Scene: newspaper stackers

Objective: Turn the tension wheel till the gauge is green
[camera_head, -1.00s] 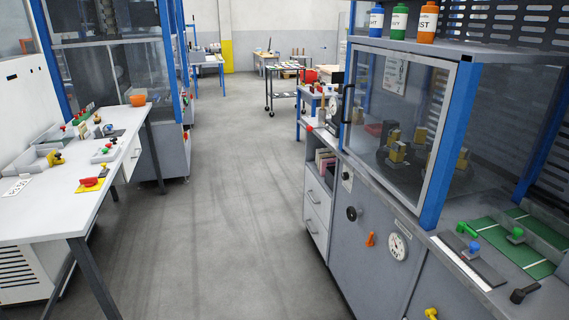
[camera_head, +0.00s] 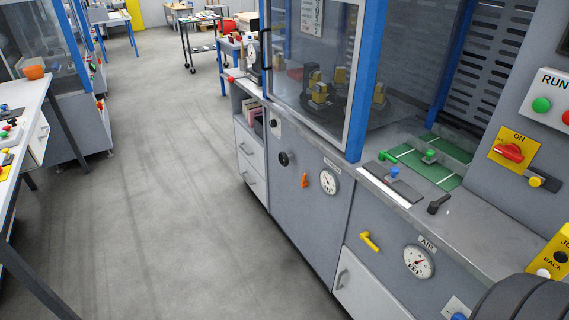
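A round white gauge (camera_head: 328,181) is set in the grey cabinet front below the glass enclosure. The small label above it is too small to read, and I cannot tell its needle's zone. A black round knob (camera_head: 284,158) is on the same panel, left of the gauge. An orange lever (camera_head: 305,181) sits between them. A second gauge, labelled AIR (camera_head: 418,262), is on the panel nearer to me. A large dark rounded thing (camera_head: 525,302) is cut off at the bottom right; I cannot tell what it is. Neither of my grippers is in view.
A yellow handle (camera_head: 370,241) sticks out left of the AIR gauge. An ON switch plate (camera_head: 514,151) and RUN panel (camera_head: 548,100) are at the right. A white workbench (camera_head: 22,120) stands at the left. The grey floor (camera_head: 170,200) between is clear.

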